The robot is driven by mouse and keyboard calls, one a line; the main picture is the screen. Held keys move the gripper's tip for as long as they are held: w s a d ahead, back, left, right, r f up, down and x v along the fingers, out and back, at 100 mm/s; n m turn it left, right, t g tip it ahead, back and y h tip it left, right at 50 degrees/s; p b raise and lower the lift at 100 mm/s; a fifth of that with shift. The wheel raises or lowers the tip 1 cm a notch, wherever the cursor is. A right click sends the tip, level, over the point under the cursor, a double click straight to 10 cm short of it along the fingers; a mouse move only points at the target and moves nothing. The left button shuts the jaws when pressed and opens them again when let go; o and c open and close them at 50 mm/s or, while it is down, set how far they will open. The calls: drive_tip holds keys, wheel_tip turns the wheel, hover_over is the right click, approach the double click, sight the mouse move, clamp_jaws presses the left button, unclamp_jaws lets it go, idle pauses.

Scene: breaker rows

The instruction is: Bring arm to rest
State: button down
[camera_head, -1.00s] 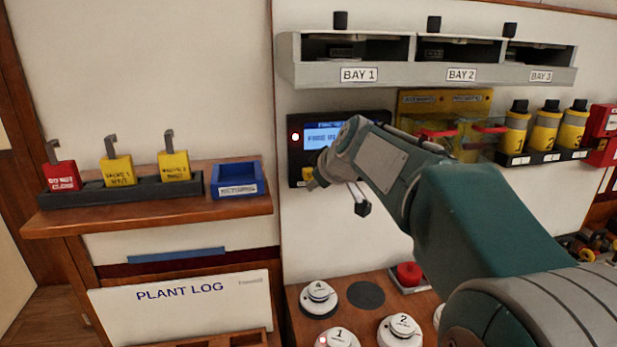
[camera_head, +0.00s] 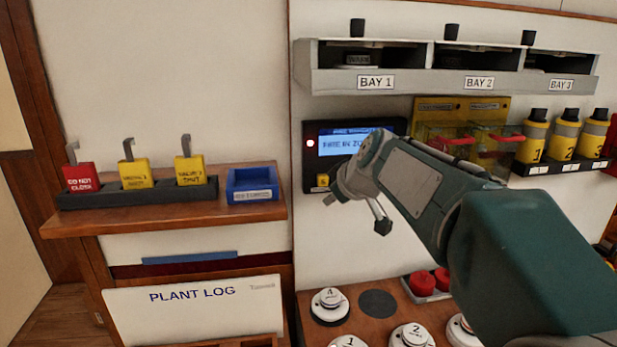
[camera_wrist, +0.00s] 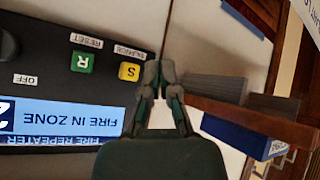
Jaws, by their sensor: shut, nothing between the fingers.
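My gripper (camera_wrist: 159,75) shows in the wrist view with its two fingers together and nothing between them. The arm reaches in from the lower right, bent at the elbow. In the wrist view the panel (camera_wrist: 120,20) appears upside down, with a yellow S button (camera_wrist: 129,72) close to the left of the fingertips and a green R button (camera_wrist: 82,62) further left. I cannot tell the gap between fingers and panel.
A wooden shelf (camera_head: 150,222) at left holds red and yellow tags and a blue tray (camera_head: 252,193). The bay rack (camera_head: 440,82) is above. Yellow cylinders (camera_head: 535,140) stand at right. White detectors (camera_head: 330,305) sit on the bench below.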

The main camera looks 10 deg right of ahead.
drive_tip(key=s+f+m+g+h, duration=0.1)
drive_tip(key=s+f+m, duration=0.2)
drive_tip(key=s, duration=1.1)
drive_tip(key=s+f+m+g+h, duration=0.2)
drive_tip(key=s+f+m, duration=0.2)
drive_tip(key=s+f, duration=0.5)
drive_tip(key=s, duration=0.6)
drive_tip(key=shift+s+f, duration=0.2)
drive_tip(key=shift+f, duration=0.05)
